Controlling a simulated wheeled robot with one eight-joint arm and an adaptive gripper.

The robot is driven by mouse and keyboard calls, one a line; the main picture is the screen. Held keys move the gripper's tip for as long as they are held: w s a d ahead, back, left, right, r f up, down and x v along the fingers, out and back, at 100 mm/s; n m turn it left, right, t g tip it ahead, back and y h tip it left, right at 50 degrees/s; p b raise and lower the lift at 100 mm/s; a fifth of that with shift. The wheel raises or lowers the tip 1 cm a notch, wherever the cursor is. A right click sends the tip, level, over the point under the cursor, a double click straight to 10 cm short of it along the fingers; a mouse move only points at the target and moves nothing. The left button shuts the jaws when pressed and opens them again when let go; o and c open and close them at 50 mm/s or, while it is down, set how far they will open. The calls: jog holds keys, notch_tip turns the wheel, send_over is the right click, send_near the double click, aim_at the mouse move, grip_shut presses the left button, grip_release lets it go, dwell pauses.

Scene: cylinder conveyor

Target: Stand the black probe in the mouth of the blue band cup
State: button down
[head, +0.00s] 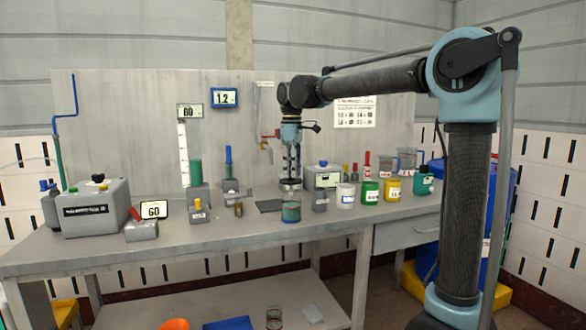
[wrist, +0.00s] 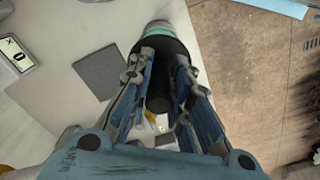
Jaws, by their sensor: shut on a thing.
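The cup (head: 291,213), clear with a blue band at its base and teal inside, stands near the front edge of the bench. My gripper (head: 290,181) points down directly above it. In the wrist view my gripper (wrist: 166,62) is shut on the dark, round black probe (wrist: 159,96) between its fingers. The cup also shows beyond the fingertips in the wrist view (wrist: 160,30), partly covered. The probe's lower end is hard to make out, so I cannot tell whether it is inside the mouth or just above it.
A dark flat pad (head: 269,206) lies left of the cup. A grey block (head: 320,201), a white jar (head: 346,196) and a green jar (head: 370,192) stand close on the right. A small brass cylinder (head: 239,209) stands further left. The bench's front edge is near.

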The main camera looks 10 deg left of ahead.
aim_at(292, 180)
jog(key=shift+f, duration=1.55)
jog(key=shift+f, duration=0.2)
jog(key=shift+f, duration=0.7)
jog(key=shift+f, duration=0.1)
dwell(0.4)
jog(key=c, duration=1.4)
grip_release()
notch_tip(292, 180, up, 12)
jog(key=shift+w+f, duration=0.1)
